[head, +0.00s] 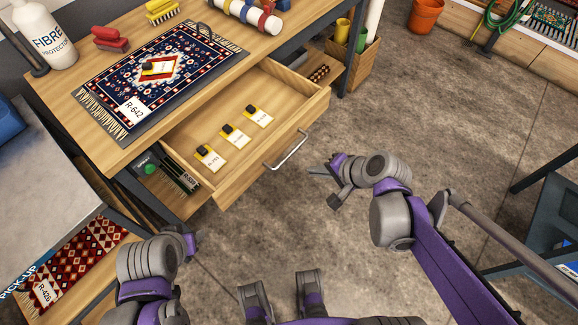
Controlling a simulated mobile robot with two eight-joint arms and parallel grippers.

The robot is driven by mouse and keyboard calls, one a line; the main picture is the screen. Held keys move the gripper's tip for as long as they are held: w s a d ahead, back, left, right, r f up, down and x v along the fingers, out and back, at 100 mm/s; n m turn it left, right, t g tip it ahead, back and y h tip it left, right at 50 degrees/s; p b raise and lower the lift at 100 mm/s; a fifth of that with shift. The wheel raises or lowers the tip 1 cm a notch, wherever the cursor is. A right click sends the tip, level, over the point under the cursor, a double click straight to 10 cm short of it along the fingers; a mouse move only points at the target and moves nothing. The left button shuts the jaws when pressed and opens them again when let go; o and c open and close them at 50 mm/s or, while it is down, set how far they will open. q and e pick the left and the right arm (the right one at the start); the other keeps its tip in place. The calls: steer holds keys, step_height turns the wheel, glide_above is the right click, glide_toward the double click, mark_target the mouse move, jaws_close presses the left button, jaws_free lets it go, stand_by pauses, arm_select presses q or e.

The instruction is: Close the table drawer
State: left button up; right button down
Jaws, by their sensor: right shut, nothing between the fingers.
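The table drawer (222,178) is pulled well out from under the wooden table (165,95). Three yellow-and-black clips with white tags lie on its floor. Its metal bar handle (288,150) is on the front panel, facing the open floor. My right gripper (318,171) is shut and empty, just to the right of and below the handle in the picture, apart from it. My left gripper (189,243) shows only in part at the bottom left, below the drawer; its fingers cannot be made out.
A patterned rug (160,70) tagged R-642, a white bottle (45,35) and brushes are on the tabletop. A dark metal table leg (357,45) stands beyond the drawer. The concrete floor (430,120) is clear in front. A dark blue frame (550,210) stands at the right.

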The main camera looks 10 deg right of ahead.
mark_target(230, 126)
steer(key=w+a+r+b+x, duration=0.1)
steer(key=b+x, duration=0.1)
steer(key=x, duration=0.8)
steer(key=shift+w+r, duration=0.2)
steer(key=shift+r, duration=0.15)
steer(key=shift+a, duration=0.1)
steer(key=w+a, duration=0.5)
steer(key=w, duration=0.1)
steer(key=w+a, duration=0.5)
steer(key=w, duration=0.2)
steer(key=w+a+b, duration=0.1)
steer(key=w+a, duration=0.4)
steer(key=w, duration=0.1)
steer(key=shift+w+a, duration=0.25)
steer(key=shift+w, duration=0.15)
steer(key=shift+w+a, duration=0.5)
steer(key=shift+w, duration=0.2)
steer(key=shift+d+r, duration=0.1)
